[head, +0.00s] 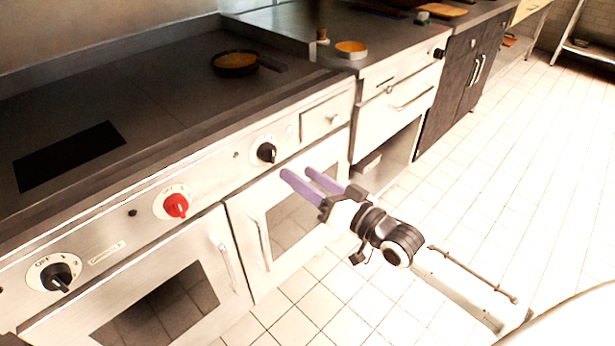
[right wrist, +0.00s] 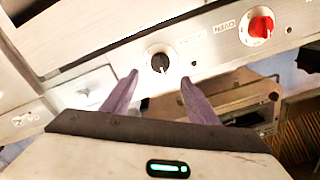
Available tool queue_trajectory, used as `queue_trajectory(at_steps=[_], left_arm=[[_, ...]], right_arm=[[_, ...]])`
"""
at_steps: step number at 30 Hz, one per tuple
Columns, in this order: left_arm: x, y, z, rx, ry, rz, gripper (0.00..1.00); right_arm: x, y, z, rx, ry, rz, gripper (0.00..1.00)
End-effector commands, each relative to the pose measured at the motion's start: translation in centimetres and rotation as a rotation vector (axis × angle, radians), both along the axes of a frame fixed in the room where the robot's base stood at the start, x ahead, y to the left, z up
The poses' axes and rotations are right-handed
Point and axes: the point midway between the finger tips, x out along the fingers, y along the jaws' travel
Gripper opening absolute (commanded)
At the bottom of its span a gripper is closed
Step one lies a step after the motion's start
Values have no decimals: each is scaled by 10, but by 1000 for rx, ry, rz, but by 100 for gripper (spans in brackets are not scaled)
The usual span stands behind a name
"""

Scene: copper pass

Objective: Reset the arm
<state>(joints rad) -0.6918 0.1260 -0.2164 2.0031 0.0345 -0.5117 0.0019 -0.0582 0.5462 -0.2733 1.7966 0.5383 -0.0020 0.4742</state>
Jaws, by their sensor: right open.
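My right gripper (head: 303,180) is open and empty, with purple fingers, in front of the stove's front panel in the head view. Its arm comes in from the lower right. In the right wrist view, the two fingertips (right wrist: 158,82) stand apart, with a black knob (right wrist: 159,62) showing between them. That black knob (head: 266,152) also shows in the head view, left of and above the fingertips. I cannot tell the exact gap between the fingers and the panel. My left gripper is not in view.
A red knob (head: 176,205) and another black knob (head: 57,277) sit on the panel. Oven doors (head: 233,262) are below. A dark pan (head: 235,63) with orange contents stands on the stovetop, and a round orange-topped dish (head: 351,50) on the counter. The tiled floor (head: 520,150) at right is clear.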

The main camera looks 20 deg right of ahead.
Motion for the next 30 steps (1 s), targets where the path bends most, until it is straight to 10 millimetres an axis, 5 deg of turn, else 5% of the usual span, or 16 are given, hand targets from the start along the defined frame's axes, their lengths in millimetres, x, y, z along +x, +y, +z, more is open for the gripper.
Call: queue_trajectory(at_steps=[20, 25, 30], left_arm=[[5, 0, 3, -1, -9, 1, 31], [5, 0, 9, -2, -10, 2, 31], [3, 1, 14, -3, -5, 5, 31]], right_arm=[[-11, -1, -4, -7, 8, 0, 54], [-48, 21, -55, -106, 119, 6, 54], [-130, 50, -135, -310, 321, 31, 54]])
